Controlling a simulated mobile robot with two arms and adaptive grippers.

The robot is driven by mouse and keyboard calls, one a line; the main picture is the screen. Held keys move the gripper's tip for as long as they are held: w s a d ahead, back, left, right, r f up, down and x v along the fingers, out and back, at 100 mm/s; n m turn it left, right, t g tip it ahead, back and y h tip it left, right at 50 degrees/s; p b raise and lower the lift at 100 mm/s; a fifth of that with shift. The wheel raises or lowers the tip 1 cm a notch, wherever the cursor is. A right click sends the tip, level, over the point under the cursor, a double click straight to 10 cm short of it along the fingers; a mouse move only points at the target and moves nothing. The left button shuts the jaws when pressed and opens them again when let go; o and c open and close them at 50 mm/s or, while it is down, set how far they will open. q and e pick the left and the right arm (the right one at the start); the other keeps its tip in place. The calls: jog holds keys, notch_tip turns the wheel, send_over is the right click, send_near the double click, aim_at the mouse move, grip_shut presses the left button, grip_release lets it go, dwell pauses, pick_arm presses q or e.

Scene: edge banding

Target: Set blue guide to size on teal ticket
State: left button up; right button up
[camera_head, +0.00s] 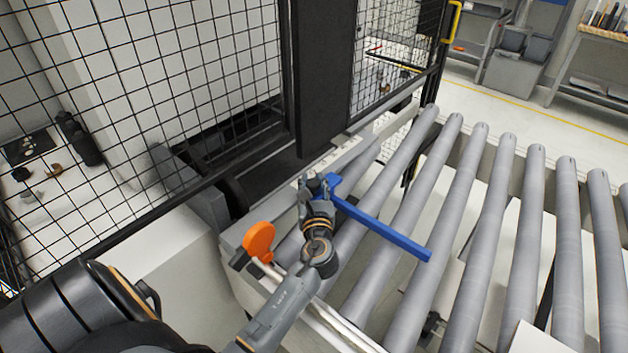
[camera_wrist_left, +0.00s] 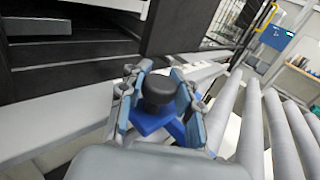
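The blue guide (camera_head: 385,230) is a long straight bar lying across the grey rollers at a slant. Its far-left end is beside my left gripper (camera_head: 318,182). In the left wrist view, a black knob (camera_wrist_left: 158,92) stands on the blue guide's end (camera_wrist_left: 150,122), between the two fingers of my left gripper (camera_wrist_left: 163,85). The fingers flank the knob closely; I cannot tell whether they press on it. No teal ticket can be made out in either view. My right gripper is not in view.
An orange round part (camera_head: 258,240) sits on the frame's near edge, close to my left arm. A black mesh fence (camera_head: 200,70) and dark post (camera_head: 325,75) stand behind. The grey rollers (camera_head: 500,200) to the right are mostly clear. A white piece (camera_head: 530,340) shows at bottom right.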

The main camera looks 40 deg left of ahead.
pick_arm(q)
jog(key=o, duration=0.4)
jog(key=shift+d, duration=0.15)
jog(key=shift+o, duration=0.2)
jog(key=shift+s+d+f, duration=0.1)
jog(key=shift+s+d, duration=0.05)
jog(key=shift+s, duration=0.1)
jog(key=v, duration=1.1)
jog(key=shift+s+d, duration=0.2)
jog(key=shift+s, duration=0.05)
